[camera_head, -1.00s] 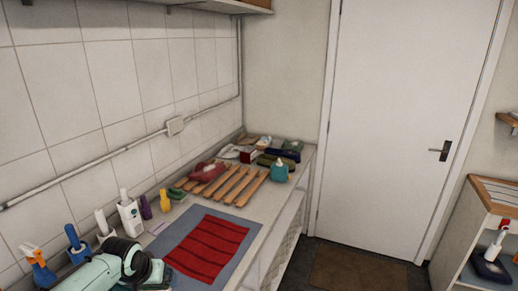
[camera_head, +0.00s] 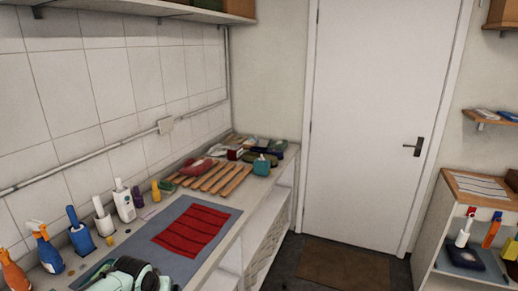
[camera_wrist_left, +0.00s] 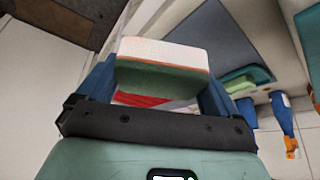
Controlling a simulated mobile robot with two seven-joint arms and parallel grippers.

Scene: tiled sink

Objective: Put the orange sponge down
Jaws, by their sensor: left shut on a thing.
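In the left wrist view the held sponge (camera_wrist_left: 163,53) has a pale top, a thin orange edge and a dark green side. My left gripper (camera_wrist_left: 160,82) is shut on it, with a blue finger at each side. In the head view my left arm shows at the bottom edge, over the near part of the counter (camera_head: 222,240); the sponge is not visible there. A red striped cloth (camera_head: 190,231) lies on a grey-blue mat (camera_head: 150,256) on the counter. My right gripper is out of view.
A shelf unit (camera_head: 470,235) stands right of the door. Bare mat shows around the cloth.

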